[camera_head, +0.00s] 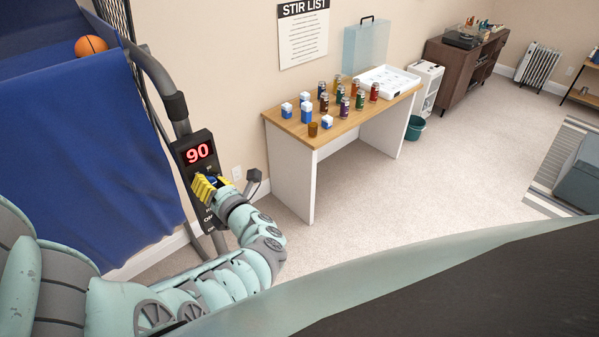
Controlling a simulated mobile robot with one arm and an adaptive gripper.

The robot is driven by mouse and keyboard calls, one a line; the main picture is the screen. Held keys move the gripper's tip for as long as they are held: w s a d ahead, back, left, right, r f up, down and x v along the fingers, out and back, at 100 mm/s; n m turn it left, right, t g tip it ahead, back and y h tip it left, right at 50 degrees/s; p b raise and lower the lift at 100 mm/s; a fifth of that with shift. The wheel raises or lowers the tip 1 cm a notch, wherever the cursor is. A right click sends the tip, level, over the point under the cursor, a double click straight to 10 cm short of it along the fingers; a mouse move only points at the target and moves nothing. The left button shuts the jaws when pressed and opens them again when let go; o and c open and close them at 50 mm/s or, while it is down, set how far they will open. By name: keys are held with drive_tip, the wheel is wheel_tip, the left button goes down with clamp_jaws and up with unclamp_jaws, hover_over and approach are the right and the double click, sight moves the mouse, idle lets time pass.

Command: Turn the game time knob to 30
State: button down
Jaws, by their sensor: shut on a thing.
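A black control box (187,160) is mounted on the grey post of a basketball arcade frame at the left. Its red display (198,152) reads 90. My gripper (205,188), with yellow fingers, is at the box's face just below the display. It is shut on the game time knob, which is mostly hidden behind the fingers. White lettering lower on the box is partly covered by my gripper and wrist. The knob's pointer and scale cannot be read from here.
A blue cloth ramp (80,170) with an orange basketball (91,46) is left of the box. A wooden-top table (335,135) with cans and small boxes stands to the right. Carpet (400,190) is clear beyond it. A teal bin (414,128) stands by the table.

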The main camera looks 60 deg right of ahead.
drive_tip(key=shift+f+n, duration=0.1)
drive_tip(key=shift+n, duration=0.3)
drive_tip(key=n+b, duration=0.3)
drive_tip(key=shift+f+n, duration=0.25)
drive_tip(key=shift+n, duration=0.05)
drive_tip(key=n+b, duration=0.3)
drive_tip(key=shift+n, duration=0.3)
drive_tip(key=n+b, duration=0.3)
drive_tip(key=b, duration=0.1)
drive_tip(key=shift+f+n, duration=0.15)
drive_tip(key=shift+n, duration=0.15)
drive_tip(key=n+b, duration=0.3)
drive_tip(key=b, duration=0.2)
drive_tip(key=shift+n, duration=0.4)
drive_tip(key=n+b, duration=0.3)
drive_tip(key=b, duration=0.2)
drive_tip(key=n+b, duration=0.3)
drive_tip(key=b, duration=0.1)
drive_tip(key=shift+n, duration=0.3)
drive_tip(key=shift+d+r+n+b, duration=0.1)
drive_tip(key=shift+r+n+b, duration=0.2)
drive_tip(key=shift+n+b, duration=0.75)
drive_tip(key=shift+r+b, duration=0.1)
drive_tip(key=shift+b, duration=0.25)
